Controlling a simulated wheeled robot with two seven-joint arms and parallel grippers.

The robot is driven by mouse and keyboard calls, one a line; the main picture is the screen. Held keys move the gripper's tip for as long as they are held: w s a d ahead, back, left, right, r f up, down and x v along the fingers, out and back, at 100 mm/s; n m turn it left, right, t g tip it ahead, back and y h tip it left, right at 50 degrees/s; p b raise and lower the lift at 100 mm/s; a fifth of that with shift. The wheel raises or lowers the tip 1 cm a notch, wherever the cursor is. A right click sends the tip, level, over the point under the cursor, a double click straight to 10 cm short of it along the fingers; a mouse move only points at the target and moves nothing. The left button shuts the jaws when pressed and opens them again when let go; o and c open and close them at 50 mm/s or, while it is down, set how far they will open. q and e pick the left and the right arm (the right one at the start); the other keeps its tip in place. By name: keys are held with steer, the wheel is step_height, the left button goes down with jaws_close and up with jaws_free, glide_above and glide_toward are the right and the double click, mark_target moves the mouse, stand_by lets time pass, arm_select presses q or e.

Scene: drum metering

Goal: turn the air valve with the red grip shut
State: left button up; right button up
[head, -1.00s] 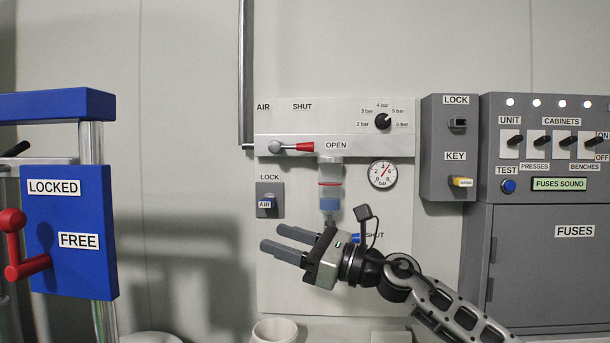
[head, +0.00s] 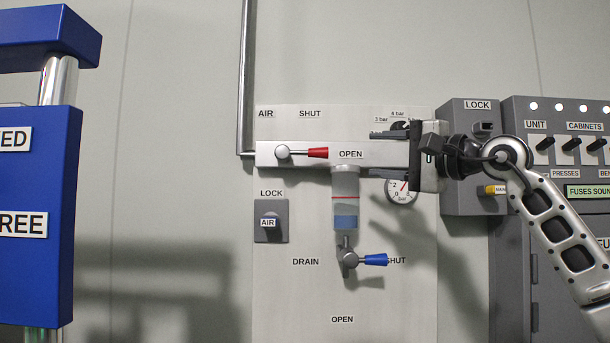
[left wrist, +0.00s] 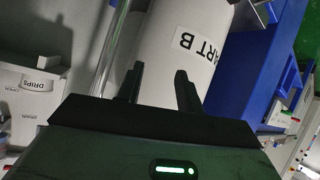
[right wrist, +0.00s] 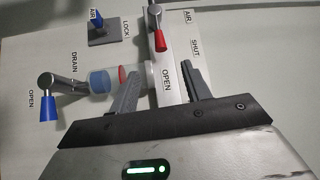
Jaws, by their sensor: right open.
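The air valve's lever with the red grip (head: 317,152) lies level on the metal pipe, pointing right at the OPEN label (head: 350,154). The SHUT label (head: 310,114) is above it. In the right wrist view the red grip (right wrist: 159,40) shows beyond the fingertips. My right gripper (head: 372,154) is open and empty, to the right of the red grip and apart from it, its fingers pointing left along the pipe. It also shows in the right wrist view (right wrist: 161,74). My left gripper (left wrist: 159,72) is open in the left wrist view, with a pale drum (left wrist: 210,50) behind it.
A blue-gripped drain valve (head: 374,260) and clear bowl (head: 345,205) hang below the pipe. A gauge (head: 402,192) is partly behind my right gripper. The AIR lock (head: 270,222) is lower left. A grey lock box (head: 465,205) stands right; a blue frame (head: 38,215) left.

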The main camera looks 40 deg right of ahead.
mark_target(325, 153)
steer(key=w+p, duration=0.2)
steer(key=w, duration=0.3)
steer(key=w+a+r+p, duration=0.1)
steer(key=w+p, duration=0.2)
steer(key=w, duration=0.1)
steer(key=w+r+p, duration=0.1)
steer(key=w+p, duration=0.2)
steer(key=w, duration=0.2)
steer(key=shift+w+a+r, duration=0.1)
steer(key=shift+w+a, duration=0.15)
steer(key=shift+w, duration=0.1)
steer(key=shift+w+p, duration=0.3)
steer(key=shift+w, duration=0.15)
arm_select(q)
steer(key=shift+y, duration=0.3)
steer(key=r, duration=0.3)
steer(key=a+r, duration=0.1)
steer(key=r, duration=0.1)
steer(key=shift+s+r, duration=0.2)
steer(key=shift+s, duration=0.1)
arm_select(e)
jaws_close()
